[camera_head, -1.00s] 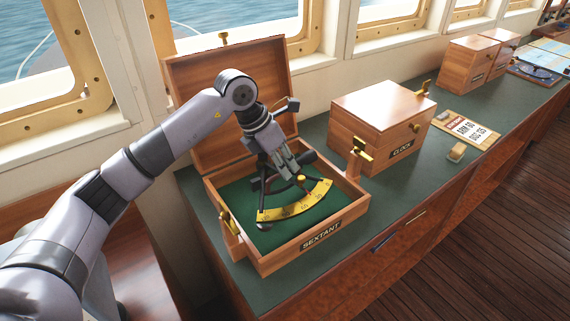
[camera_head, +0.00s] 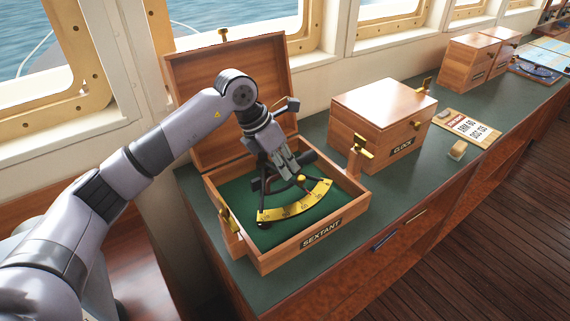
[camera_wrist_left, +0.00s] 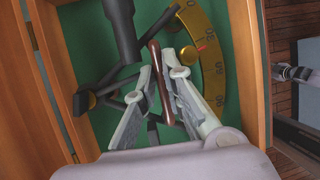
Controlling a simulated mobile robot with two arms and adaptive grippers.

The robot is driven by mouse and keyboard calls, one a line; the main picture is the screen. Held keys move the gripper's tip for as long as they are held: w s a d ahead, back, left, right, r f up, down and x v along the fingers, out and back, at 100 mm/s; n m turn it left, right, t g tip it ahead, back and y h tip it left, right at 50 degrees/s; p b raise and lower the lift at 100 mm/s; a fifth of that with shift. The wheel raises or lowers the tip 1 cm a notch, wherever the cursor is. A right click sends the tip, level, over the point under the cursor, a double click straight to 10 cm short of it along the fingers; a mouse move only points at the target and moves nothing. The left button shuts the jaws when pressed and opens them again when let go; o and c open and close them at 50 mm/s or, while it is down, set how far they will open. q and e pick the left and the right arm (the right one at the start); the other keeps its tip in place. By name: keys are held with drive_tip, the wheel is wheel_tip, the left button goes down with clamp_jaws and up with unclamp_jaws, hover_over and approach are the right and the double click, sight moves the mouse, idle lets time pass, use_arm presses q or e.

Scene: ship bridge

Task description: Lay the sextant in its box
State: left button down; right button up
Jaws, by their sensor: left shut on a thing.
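The sextant (camera_head: 308,203) has a dark frame and a yellow brass arc. It is inside the open wooden sextant box (camera_head: 290,262), over the green lining; I cannot tell whether it touches the floor. My left gripper (camera_head: 291,174) comes down from above and is shut on the sextant's handle. In the left wrist view, the fingers (camera_wrist_left: 167,95) close on a thin red-brown handle (camera_wrist_left: 160,85), with the brass arc (camera_wrist_left: 205,55) to the right. The gripper hides part of the frame.
The box lid (camera_head: 228,95) stands open at the back. Brass latches (camera_head: 229,220) stand up at the box sides.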

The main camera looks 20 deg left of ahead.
use_arm(q)
drive_tip(key=shift+r, duration=0.2)
drive_tip(key=c, duration=1.6)
unclamp_jaws()
drive_tip(key=shift+s+f, duration=0.1)
drive_tip(key=shift+f, duration=0.15)
drive_tip(key=v, duration=1.2)
